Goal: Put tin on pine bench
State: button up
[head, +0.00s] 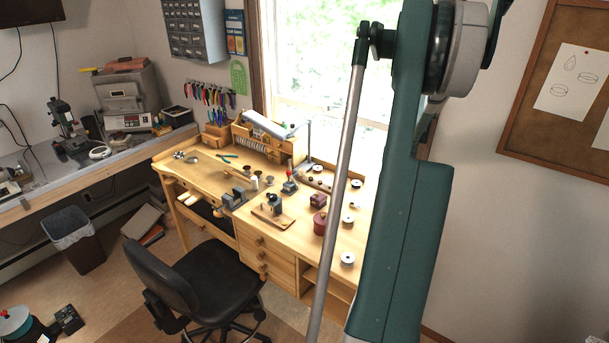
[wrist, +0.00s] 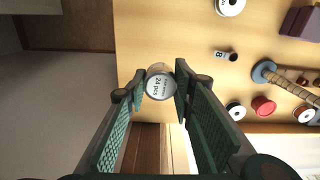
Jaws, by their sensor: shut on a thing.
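A small round tin (wrist: 160,86) with a pale lid, printed "24 pcs", sits between my fingertips in the wrist view. My gripper (wrist: 160,84) is shut on it, with one green-padded finger on each side. The pine bench's top (wrist: 190,30) is behind and below the tin, near the bench's edge. I cannot tell whether the tin touches the bench top. In the head view the pine bench (head: 285,240) stands under the window. My arm crosses its right part there, and the gripper and held tin are hidden or out of sight.
In the wrist view a white spool (wrist: 230,6), a small labelled cylinder (wrist: 226,56), a dark box (wrist: 300,23) and a red container (wrist: 263,106) stand on the bench. The bench top just beside the tin is clear. A black chair (head: 185,285) stands before the bench.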

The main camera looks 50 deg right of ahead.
jog(key=shift+w, duration=0.1)
jog(key=w+a+r+n+b, duration=0.1)
jog(key=w+a+n, duration=0.2)
jog(key=w+a, duration=0.7)
jog(key=w+a+r+n+b, duration=0.1)
jog(key=w+a+n+b, duration=0.15)
jog(key=w, duration=1.35)
jog(key=w+a+r+n, duration=0.1)
jog(key=w+a+n, duration=0.2)
jog(key=w+a, duration=0.75)
jog(key=w+d+n+p, duration=0.1)
jog(key=w+d+n, duration=0.2)
jog(key=w, duration=1)
jog(key=w+d+n+p, duration=0.15)
jog(key=w+d, duration=0.25)
jog(key=w, duration=0.8)
jog(key=w+a+f+n+p, duration=0.1)
jog(key=w+a+n, duration=0.1)
jog(key=w, duration=0.7)
jog(key=w+a+f+n+p, duration=0.1)
jog(key=w+a+n, duration=0.2)
jog(key=w, duration=0.7)
jog(key=shift+w+a+f+n, duration=0.15)
jog(key=shift+a+f+n, duration=0.2)
jog(key=shift+n, duration=0.25)
jog(key=shift+f, duration=3.15)
